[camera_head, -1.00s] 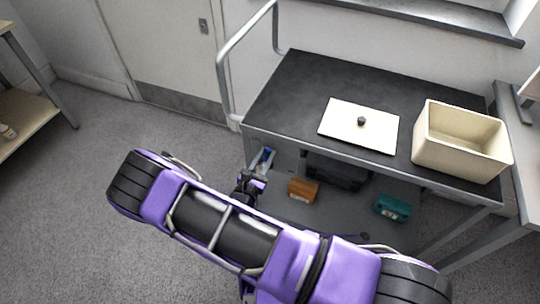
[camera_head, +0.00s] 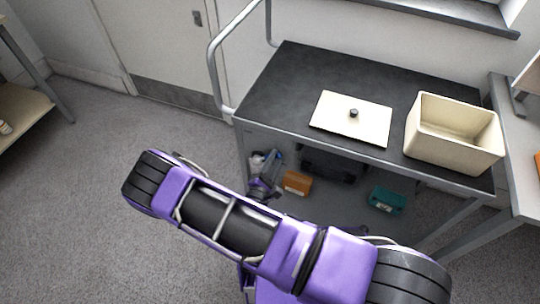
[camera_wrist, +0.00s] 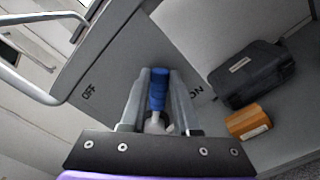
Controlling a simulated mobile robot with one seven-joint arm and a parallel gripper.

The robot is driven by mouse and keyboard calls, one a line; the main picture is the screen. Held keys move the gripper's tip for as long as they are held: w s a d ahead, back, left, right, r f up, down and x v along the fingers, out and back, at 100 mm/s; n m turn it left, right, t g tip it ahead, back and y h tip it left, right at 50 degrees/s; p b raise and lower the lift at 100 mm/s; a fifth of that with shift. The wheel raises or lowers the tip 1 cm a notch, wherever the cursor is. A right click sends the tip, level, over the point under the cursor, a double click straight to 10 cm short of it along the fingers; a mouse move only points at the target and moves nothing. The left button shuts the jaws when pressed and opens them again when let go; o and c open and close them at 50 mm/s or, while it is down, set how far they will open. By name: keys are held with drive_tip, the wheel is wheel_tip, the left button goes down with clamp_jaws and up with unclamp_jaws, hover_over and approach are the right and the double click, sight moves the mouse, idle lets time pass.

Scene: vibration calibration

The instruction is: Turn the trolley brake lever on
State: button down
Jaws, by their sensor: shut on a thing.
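The brake lever's blue handle (camera_wrist: 158,88) stands between the two fingers of my gripper (camera_wrist: 157,95) in the wrist view. The gripper is shut on it. The panel behind carries an OFF mark (camera_wrist: 89,92) to the left and an ON mark (camera_wrist: 196,91) just right of the right finger. The lever lies between the marks, closer to ON. In the head view the blue handle (camera_head: 275,158) shows small below the trolley's left end, at my gripper (camera_head: 267,181). The lever's pivot is mostly hidden by the gripper.
The trolley's dark top (camera_head: 290,75) carries a cream lid (camera_head: 335,122) and an open cream bin (camera_head: 455,150). On its lower shelf are an orange box (camera_wrist: 248,121), a black case (camera_wrist: 252,75) and a teal box (camera_head: 386,200). The floor to the left is clear.

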drive_tip(key=shift+s+d+f+m, duration=0.1)
drive_tip(key=shift+d+f+m, duration=0.15)
drive_tip(key=shift+f+m, duration=0.25)
drive_tip(key=shift+s+d+f+m, duration=0.1)
drive_tip(key=shift+d+f+m, duration=0.2)
drive_tip(key=shift+m, duration=0.3)
drive_tip(key=shift+f, duration=0.1)
drive_tip(key=c, duration=0.6)
unclamp_jaws()
drive_tip(key=shift+c, duration=0.2)
drive_tip(key=v, duration=1.7)
drive_tip(key=shift+s+p, duration=0.2)
drive_tip(key=shift+p, duration=0.1)
drive_tip(key=shift+w+a, duration=0.1)
